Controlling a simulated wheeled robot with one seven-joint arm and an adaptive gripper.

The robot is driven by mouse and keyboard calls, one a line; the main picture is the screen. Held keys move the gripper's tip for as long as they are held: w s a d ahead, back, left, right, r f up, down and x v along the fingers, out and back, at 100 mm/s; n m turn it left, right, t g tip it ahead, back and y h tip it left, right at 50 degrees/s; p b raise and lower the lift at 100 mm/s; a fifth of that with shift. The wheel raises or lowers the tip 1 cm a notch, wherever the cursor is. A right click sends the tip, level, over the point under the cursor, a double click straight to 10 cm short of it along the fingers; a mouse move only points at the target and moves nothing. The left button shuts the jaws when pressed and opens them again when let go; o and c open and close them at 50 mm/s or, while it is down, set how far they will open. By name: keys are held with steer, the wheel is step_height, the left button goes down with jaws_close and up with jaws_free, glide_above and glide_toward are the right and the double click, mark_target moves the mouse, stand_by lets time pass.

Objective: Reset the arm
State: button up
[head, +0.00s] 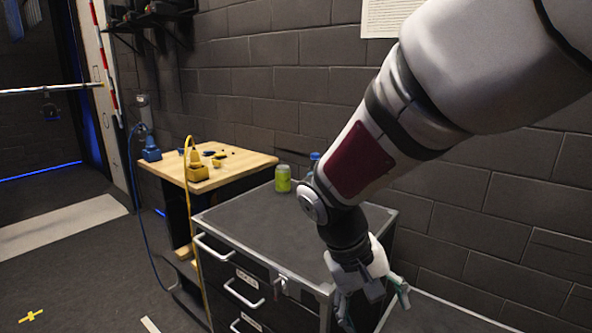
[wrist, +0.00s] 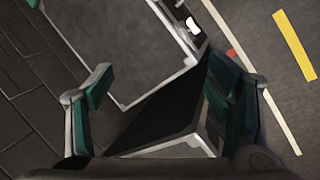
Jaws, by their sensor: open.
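My arm reaches down from the upper right of the head view. My gripper (head: 372,303) hangs at its end, in front of the right end of the dark drawer cabinet (head: 262,222). In the wrist view my gripper (wrist: 160,100) has its two green-padded fingers spread wide apart, with nothing held between them. Between and beyond the fingers the wrist view shows metal-edged dark surfaces and floor. I see no button that I can make out clearly.
A green can (head: 283,178) stands on the cabinet's back edge, beside a blue item partly hidden by my arm. A wooden-topped bench (head: 232,174) with yellow and blue connectors stands to the left. Another metal-edged top (head: 440,318) is at lower right. A brick wall stands behind.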

steer(key=s+d+r+m+t+y+p, duration=0.1)
steer(key=s+d+r+t+y, duration=0.1)
steer(key=s+r, duration=0.4)
steer(key=s+d+r+t+y+p, duration=0.1)
steer(key=s+d+r, duration=0.3)
steer(key=s, duration=0.7)
step_height(320, 180, up, 3)
steer(key=shift+s+f+m+t+y, duration=0.15)
steer(key=shift+s+m+t+y, duration=0.2)
steer(key=shift+t+y, duration=0.35)
